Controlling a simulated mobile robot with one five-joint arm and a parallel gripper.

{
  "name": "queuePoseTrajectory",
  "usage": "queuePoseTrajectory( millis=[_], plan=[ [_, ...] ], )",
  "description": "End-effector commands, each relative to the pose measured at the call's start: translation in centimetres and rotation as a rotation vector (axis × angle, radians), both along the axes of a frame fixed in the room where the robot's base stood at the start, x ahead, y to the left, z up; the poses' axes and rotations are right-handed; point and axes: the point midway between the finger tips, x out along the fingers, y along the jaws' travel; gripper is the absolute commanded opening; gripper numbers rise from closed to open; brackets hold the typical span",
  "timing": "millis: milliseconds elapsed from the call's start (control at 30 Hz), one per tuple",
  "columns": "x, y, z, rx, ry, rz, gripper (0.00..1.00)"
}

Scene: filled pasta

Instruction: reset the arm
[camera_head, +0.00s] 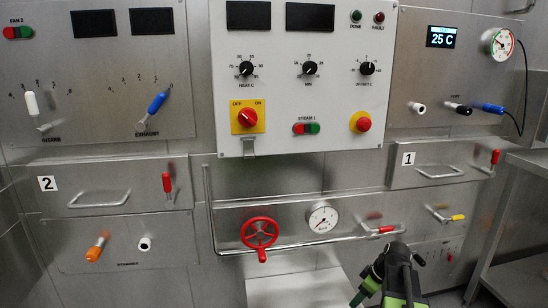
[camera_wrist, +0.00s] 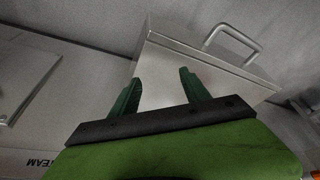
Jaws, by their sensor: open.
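My gripper (camera_wrist: 160,88) shows in the wrist view with its two green fingers apart and nothing between them. Behind the fingers is a metal box-like front with a bar handle (camera_wrist: 232,42); I cannot tell whether the fingers touch it. In the head view my dark and green arm (camera_head: 395,275) stands at the bottom, right of centre, in front of the lower panel. The fingertips cannot be made out clearly there.
A red handwheel (camera_head: 260,234), a gauge (camera_head: 322,217) and a red-handled pipe lever (camera_head: 380,230) are left of my arm. Drawer 1 (camera_head: 408,178) is above it. A metal table (camera_head: 522,275) stands at the right. Drawer 2 (camera_head: 75,187) is far left.

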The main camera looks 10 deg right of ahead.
Motion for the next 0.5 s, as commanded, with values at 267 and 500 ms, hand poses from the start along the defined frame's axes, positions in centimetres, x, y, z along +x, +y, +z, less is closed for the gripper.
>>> queuePoseTrajectory(
  millis=[267,500],
  plan=[
    [0.5,19.2,1.4,-0.040,0.130,0.090,0.55],
    [-3.5,27.3,1.8,-0.108,0.248,-0.106,0.55]
  ],
)
